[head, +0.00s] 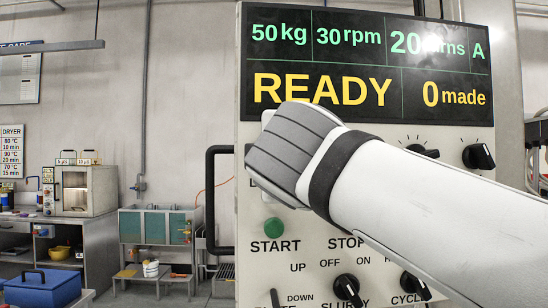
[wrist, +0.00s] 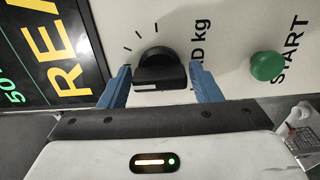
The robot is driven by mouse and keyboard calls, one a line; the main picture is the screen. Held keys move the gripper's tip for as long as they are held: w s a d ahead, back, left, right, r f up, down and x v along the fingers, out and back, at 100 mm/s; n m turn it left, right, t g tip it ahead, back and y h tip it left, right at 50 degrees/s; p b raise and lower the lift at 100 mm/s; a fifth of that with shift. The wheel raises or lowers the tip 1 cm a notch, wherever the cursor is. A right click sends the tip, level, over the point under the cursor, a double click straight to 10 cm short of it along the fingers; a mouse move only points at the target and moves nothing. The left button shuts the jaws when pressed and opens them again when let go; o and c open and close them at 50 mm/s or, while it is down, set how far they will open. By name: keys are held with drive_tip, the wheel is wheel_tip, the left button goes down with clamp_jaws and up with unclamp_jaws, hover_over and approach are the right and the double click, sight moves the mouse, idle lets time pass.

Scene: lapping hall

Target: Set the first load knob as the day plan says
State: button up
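The black load knob (wrist: 160,72) shows in the wrist view on the pale panel, with tick marks around it and a partly covered label ending in "D kg". My gripper (wrist: 161,67) is open, its blue fingers on either side of the knob with a visible gap at each side. In the head view my arm hides this knob and the fingers. The display (head: 368,65) reads 50 kg, 30 rpm, 20 turns (partly covered), A, READY and 0 made. I see no readable day plan.
The green START button (head: 274,225) sits below my wrist; it also shows in the wrist view (wrist: 267,67). Two black knobs, one partly covered (head: 424,151) and one at right (head: 478,156), are near my arm. The slurry knob (head: 347,287) is below.

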drive_tip(key=shift+o, duration=1)
drive_tip(key=shift+s, duration=0.15)
drive_tip(key=s, duration=0.7)
drive_tip(key=shift+s+d+b, duration=0.25)
drive_tip(key=shift+d+b, duration=0.05)
drive_tip(key=shift+b, duration=0.1)
